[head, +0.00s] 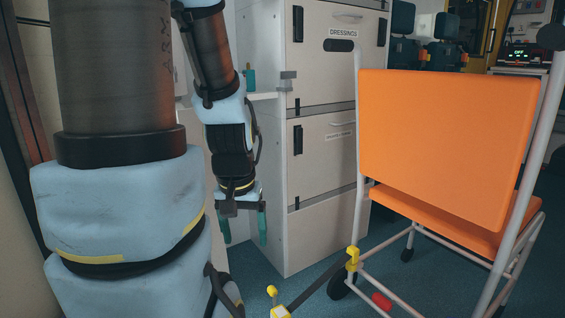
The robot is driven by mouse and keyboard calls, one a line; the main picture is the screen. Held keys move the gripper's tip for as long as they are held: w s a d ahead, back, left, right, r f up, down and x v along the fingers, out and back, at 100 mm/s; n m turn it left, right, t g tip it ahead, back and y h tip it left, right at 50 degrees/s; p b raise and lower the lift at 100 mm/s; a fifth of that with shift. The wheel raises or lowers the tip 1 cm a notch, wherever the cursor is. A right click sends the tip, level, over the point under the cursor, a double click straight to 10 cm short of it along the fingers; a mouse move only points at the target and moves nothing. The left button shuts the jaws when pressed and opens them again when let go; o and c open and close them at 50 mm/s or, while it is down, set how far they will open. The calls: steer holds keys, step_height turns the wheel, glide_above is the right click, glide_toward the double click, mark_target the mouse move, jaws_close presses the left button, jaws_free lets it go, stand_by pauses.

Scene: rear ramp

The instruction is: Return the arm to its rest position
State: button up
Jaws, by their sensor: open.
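My arm fills the left of the head view, in pale blue covers and dark links, with its upper part cut off by the frame's top edge. Its forearm hangs down, and my gripper (243,243) points at the floor. The two green fingers are apart, with nothing visible between them. The gripper hangs in front of the lower part of the white cabinet, left of the orange chair.
A white drawer cabinet (324,150) labelled dressings stands behind the gripper. An orange wheeled chair (440,150) stands at the right. A strap with yellow fittings (352,258) runs from its frame toward the floor. Dark seats (440,45) are at the back. Blue floor (315,285) shows between.

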step_height(320, 180, up, 37)
steer(key=p, duration=3.6)
steer(key=shift+d, duration=0.2)
steer(key=shift+s, duration=0.1)
